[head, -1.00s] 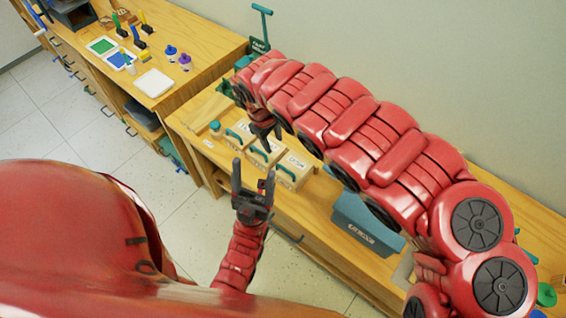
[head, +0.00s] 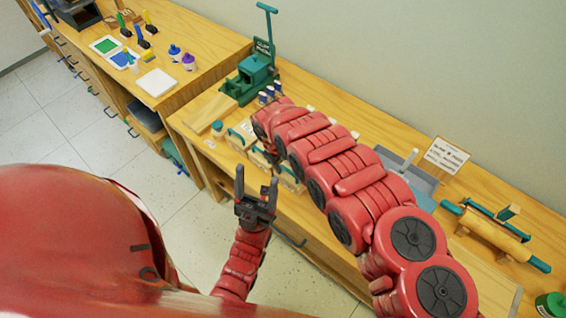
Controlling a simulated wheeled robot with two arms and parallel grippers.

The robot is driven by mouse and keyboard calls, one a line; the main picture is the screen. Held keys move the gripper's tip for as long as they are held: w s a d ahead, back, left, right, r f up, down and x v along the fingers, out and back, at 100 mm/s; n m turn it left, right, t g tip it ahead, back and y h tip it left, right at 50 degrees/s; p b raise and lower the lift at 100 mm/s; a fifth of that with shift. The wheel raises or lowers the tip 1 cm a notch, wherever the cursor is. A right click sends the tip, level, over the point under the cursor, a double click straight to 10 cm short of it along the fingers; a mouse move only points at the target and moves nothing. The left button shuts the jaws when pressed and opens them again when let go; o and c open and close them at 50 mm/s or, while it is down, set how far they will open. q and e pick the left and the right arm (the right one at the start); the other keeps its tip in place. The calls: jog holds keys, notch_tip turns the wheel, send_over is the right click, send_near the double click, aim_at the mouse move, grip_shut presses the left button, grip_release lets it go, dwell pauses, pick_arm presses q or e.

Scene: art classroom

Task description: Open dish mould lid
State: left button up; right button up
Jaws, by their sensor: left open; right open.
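Several pale box-shaped moulds with teal handles stand in a row on the wooden bench. One mould (head: 240,136) shows at the left of the row. Another mould (head: 290,180) is mostly covered by my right arm. Their labels are too small or hidden, so I cannot tell which is the dish mould; the visible lids look shut. My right gripper (head: 271,157) is open over the row, mostly hidden below its own arm; I cannot tell whether it touches a handle. My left gripper (head: 256,176) is open and empty, pointing up in front of the bench.
A green clay press (head: 250,78) stands at the back with small bottles beside it. A second bench at left holds a white tray (head: 156,83) and paints.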

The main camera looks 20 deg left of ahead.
jog(key=shift+d+f, duration=0.15)
jog(key=shift+f, duration=0.3)
jog(key=shift+w, duration=0.1)
grip_shut()
dwell(1.1)
